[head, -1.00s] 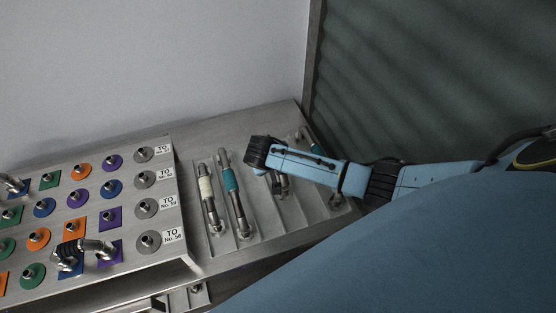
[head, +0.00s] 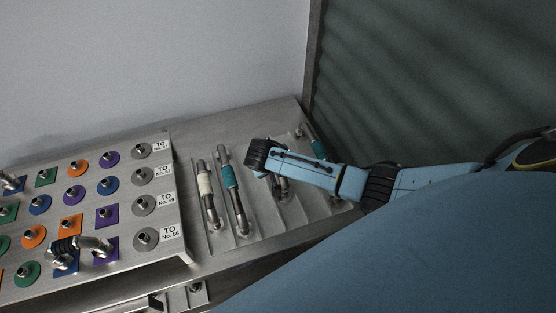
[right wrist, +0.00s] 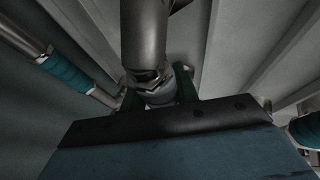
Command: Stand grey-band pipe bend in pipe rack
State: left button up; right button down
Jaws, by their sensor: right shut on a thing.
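My right gripper (right wrist: 160,97) is shut on a grey pipe bend (right wrist: 146,35), with the green fingers either side of its metal fitting. The dark part of the bend is likely its grey band. In the head view, my right gripper (head: 262,157) hangs over the ribbed metal rack (head: 262,222), its fingertips hidden. Part of a metal bend (head: 282,190) shows below the arm. I cannot tell whether the held bend touches the rack. My left gripper is not in view.
A cream-banded pipe (head: 206,185) and a teal-banded pipe (head: 229,177) lie in slots left of my gripper. Another teal-banded pipe (head: 317,148) is behind my arm. A panel (head: 125,225) with coloured markers and metal stubs stands left; a black-banded bend (head: 65,245) sits on it.

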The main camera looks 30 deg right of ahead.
jog(key=shift+f, duration=0.2)
jog(key=c, duration=1)
grip_release()
jog(key=shift+o, duration=0.2)
jog(key=p+v, duration=0.2)
jog(key=v, duration=1.1)
jog(key=shift+r, duration=0.2)
